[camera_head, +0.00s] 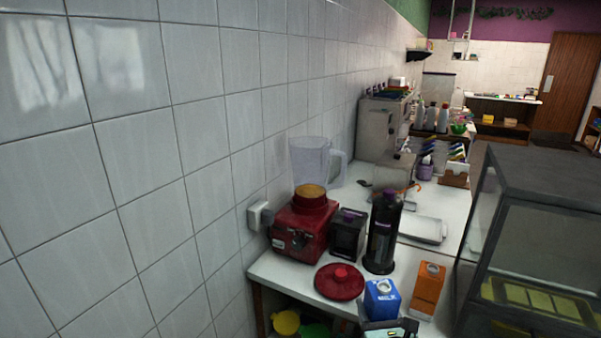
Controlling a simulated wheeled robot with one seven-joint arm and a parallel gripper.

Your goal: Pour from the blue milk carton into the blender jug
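The blue milk carton (382,301) stands upright near the front edge of the white counter, with a pale round cap on top. The clear blender jug (309,160) sits on its red base (300,231) by the tiled wall. Its top looks uncovered, and something tan shows at its bottom. A round red lid (339,283) lies flat on the counter between the base and the carton. My gripper (390,329) shows only partly at the bottom edge, just in front of the carton. Its fingers are not clear, and I cannot tell if it touches the carton.
An orange carton (428,290) stands just right of the blue one. A tall black container (383,232) and a small black appliance (347,235) stand behind the lid. A dark-framed glass case (530,245) closes off the right side. A wall socket (257,215) is left of the base.

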